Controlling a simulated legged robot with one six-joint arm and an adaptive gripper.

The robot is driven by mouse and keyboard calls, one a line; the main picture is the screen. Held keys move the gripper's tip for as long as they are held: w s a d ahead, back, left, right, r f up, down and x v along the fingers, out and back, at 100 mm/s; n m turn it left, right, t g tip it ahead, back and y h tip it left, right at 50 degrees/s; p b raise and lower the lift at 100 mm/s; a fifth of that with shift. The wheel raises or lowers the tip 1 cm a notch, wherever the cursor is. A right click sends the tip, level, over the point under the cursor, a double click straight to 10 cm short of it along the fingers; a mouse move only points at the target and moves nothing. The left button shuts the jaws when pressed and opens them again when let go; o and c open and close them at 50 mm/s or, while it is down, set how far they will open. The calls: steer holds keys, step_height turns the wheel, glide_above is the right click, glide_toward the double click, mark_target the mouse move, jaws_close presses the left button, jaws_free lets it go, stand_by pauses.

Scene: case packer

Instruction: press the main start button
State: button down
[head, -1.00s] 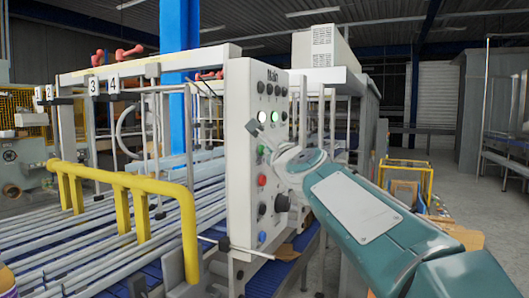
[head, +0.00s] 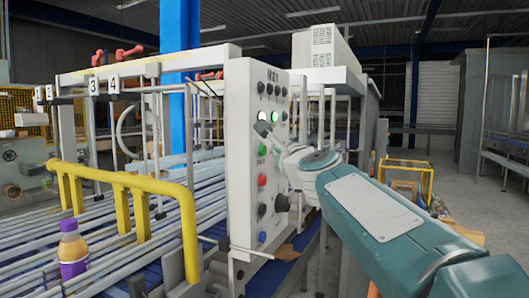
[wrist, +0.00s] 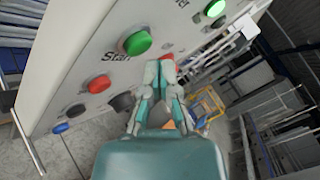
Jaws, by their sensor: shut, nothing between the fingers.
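The control panel (head: 240,160), headed "Main", stands upright in the middle of the head view. Its green start button (wrist: 138,43), labelled "Start", is at the upper left of the wrist view and also shows in the head view (head: 262,150). My gripper (wrist: 165,66) is shut and empty, its tips pointing at the panel to the right of and slightly below the start button in the wrist view. I cannot tell whether the tips touch the panel. A red spot shows at the fingertips.
Below the start button are a red button (wrist: 99,84), a black knob (wrist: 122,101) and a blue button (wrist: 60,128). A lit green button (wrist: 215,8) is higher up. A yellow rail (head: 130,185) and a bottle (head: 73,250) are at left.

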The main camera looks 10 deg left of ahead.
steer(key=d, duration=0.1)
steer(key=s+d, duration=0.1)
steer(key=d, duration=0.2)
steer(key=shift+s+d, duration=0.35)
steer(key=shift+d, duration=0.05)
stand_by(0.5)
steer(key=s+d+f+n+g+h, duration=0.2)
steer(key=s+d+f+n+g, duration=0.2)
steer(key=s+f+n, duration=0.3)
steer(key=s+d+f+n+g+h, duration=0.3)
steer(key=s+d+f+n, duration=0.3)
steer(key=s+f, duration=0.9)
steer(key=s+d+f+n+g+h, duration=0.2)
steer(key=s+d+f+n+g, duration=0.2)
steer(key=s+f+n, duration=0.4)
steer(key=s+d+f, duration=0.1)
steer(key=s+f, duration=0.2)
steer(key=f, duration=0.2)
steer(key=shift+f+g+h, duration=0.3)
steer(key=shift+f, duration=0.05)
